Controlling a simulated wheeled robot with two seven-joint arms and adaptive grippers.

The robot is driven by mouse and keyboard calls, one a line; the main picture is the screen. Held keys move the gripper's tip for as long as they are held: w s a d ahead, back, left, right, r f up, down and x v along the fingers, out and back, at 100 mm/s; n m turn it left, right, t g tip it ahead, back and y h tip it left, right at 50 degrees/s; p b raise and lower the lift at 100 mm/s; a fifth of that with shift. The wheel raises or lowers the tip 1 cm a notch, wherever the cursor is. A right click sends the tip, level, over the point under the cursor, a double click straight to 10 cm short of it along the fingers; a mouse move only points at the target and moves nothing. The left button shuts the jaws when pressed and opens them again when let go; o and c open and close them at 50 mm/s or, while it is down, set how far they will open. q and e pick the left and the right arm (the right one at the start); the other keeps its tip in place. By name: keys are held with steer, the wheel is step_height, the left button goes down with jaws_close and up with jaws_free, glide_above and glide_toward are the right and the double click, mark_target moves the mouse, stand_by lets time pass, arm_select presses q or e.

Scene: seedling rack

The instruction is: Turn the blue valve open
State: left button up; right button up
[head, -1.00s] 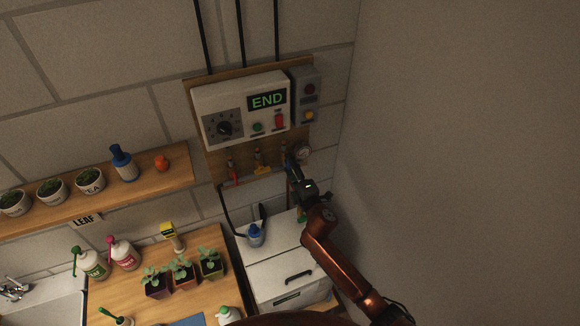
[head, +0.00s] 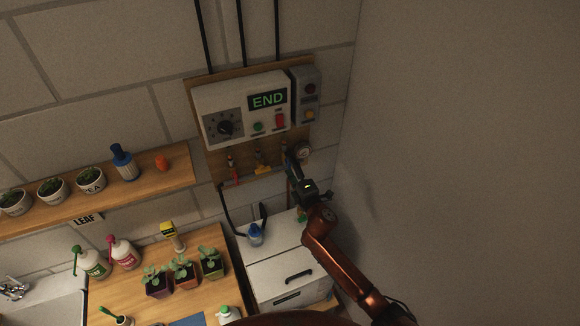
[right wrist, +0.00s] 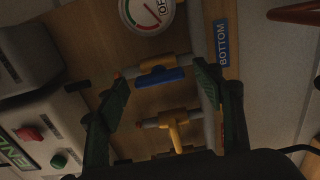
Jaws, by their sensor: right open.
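The blue valve (right wrist: 160,77) shows in the right wrist view as a blue bar handle on a fitting with a yellowish body. The handle looks roughly in line with that body. My right gripper (right wrist: 158,84) is open, with one dark green finger on each side of the blue handle. I cannot tell whether either finger touches it. In the head view my right gripper (head: 294,165) is at the lower right of the wooden panel (head: 215,165) and mostly hides the blue valve. My left gripper is not in view.
A yellow valve (right wrist: 175,132) sits close beside the blue one; a red valve (head: 234,174) is farther left. A round gauge (right wrist: 147,12) and a blue BOTTOM label (right wrist: 221,43) are near. The control box (head: 240,105) is above. A white cabinet (head: 285,265) stands below.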

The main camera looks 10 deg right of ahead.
steer(key=s+d, duration=0.2)
steer(key=s, duration=1)
steer(key=shift+d, duration=0.2)
